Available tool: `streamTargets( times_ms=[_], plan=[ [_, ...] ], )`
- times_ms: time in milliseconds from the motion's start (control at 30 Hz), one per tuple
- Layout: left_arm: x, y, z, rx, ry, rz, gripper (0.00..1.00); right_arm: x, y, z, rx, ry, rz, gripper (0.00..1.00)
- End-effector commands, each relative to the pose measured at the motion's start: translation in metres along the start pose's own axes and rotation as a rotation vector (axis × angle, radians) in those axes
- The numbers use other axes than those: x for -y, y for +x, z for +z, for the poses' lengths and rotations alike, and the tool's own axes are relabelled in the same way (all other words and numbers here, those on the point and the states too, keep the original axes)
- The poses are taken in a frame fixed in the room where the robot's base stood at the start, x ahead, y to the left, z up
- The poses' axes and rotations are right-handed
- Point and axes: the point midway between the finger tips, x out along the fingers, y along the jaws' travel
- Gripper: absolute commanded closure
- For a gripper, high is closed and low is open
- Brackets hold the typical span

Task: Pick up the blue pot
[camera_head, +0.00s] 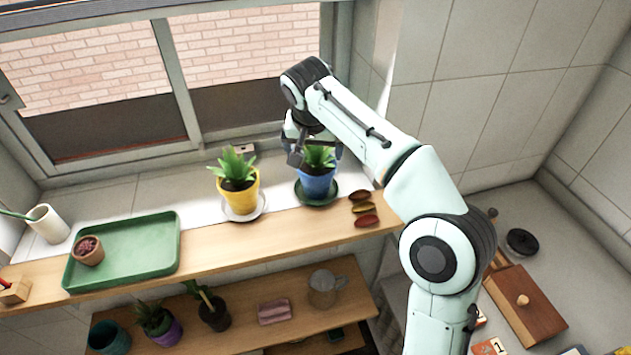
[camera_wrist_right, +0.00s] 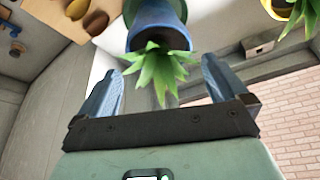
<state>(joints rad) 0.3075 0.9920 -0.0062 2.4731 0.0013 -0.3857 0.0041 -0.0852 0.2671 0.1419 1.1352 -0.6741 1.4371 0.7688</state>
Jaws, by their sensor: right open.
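The blue pot (camera_head: 316,186) with a green plant stands upright on a dark green saucer (camera_head: 334,200) on the wooden shelf by the window. In the right wrist view the blue pot (camera_wrist_right: 157,30) shows upside down, its leaves hanging toward the gripper. My right gripper (camera_head: 314,158) is above the pot, at the plant's height. In the wrist view its two fingers (camera_wrist_right: 160,85) are spread apart on either side of the leaves, with nothing gripped. The arm partly hides the gripper in the head view. My left gripper is not in view.
A yellow pot (camera_head: 241,194) on a white saucer (camera_head: 252,215) stands left of the blue pot. Small oval dishes (camera_head: 362,209) lie to its right. A green tray (camera_head: 140,262) with a small brown pot (camera_head: 89,251) is farther left. The window frame is close behind.

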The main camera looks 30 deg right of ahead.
Motion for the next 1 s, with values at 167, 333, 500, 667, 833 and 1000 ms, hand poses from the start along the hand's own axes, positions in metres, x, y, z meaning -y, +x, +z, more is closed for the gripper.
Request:
streamTargets(
  times_ms=[167, 333, 500, 667, 833, 1000],
  plan=[
    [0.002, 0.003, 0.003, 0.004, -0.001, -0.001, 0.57, -0.001, 0.014, 0.001, 0.002, -0.001, 0.002, 0.00],
    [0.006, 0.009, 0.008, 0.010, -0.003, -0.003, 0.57, -0.002, 0.041, 0.004, 0.004, -0.001, 0.004, 0.00],
    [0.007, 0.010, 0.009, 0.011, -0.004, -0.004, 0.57, -0.002, 0.055, 0.002, 0.000, 0.001, 0.000, 0.00],
    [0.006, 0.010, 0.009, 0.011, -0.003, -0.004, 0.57, -0.001, 0.056, 0.002, -0.001, 0.001, -0.002, 0.00],
    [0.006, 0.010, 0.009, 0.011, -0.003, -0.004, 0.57, -0.001, 0.055, 0.002, -0.001, 0.001, -0.002, 0.33],
    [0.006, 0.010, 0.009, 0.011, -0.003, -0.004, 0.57, -0.001, 0.054, 0.001, -0.003, 0.002, -0.003, 0.79]
  ],
)
